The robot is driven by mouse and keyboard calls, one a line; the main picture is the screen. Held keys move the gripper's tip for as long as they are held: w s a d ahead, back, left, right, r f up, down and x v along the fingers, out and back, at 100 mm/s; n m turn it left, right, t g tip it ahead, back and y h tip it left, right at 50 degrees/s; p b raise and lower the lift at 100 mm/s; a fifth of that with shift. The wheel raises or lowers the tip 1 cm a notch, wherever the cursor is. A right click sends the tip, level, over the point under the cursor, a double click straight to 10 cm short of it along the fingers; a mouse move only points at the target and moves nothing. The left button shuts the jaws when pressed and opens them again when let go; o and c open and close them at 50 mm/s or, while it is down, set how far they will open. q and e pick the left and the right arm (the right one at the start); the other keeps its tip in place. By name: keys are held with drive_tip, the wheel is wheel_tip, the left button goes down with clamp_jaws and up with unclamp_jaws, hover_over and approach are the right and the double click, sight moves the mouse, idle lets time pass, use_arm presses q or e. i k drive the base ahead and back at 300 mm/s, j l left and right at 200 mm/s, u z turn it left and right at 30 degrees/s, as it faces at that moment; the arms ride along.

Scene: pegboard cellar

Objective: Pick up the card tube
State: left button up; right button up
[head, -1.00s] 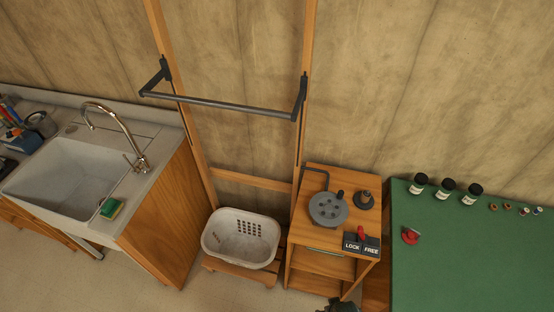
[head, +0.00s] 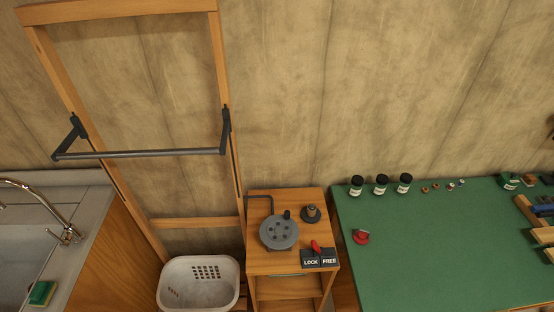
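I cannot make out a card tube anywhere in the head view. Neither of my grippers shows in this view.
A green-topped bench (head: 420,260) fills the right, with several dark-capped jars (head: 381,185) and a red-topped item (head: 361,237). Left of it are a wooden stand (head: 262,205) with a grey reel (head: 279,231), a white basket (head: 200,288), a wooden frame with bar (head: 150,154) and a sink tap (head: 42,205).

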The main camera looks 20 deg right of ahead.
sight(310, 213)
drive_tip(key=z, duration=0.35)
drive_tip(key=j+z, duration=0.15)
drive_tip(key=z, duration=0.55)
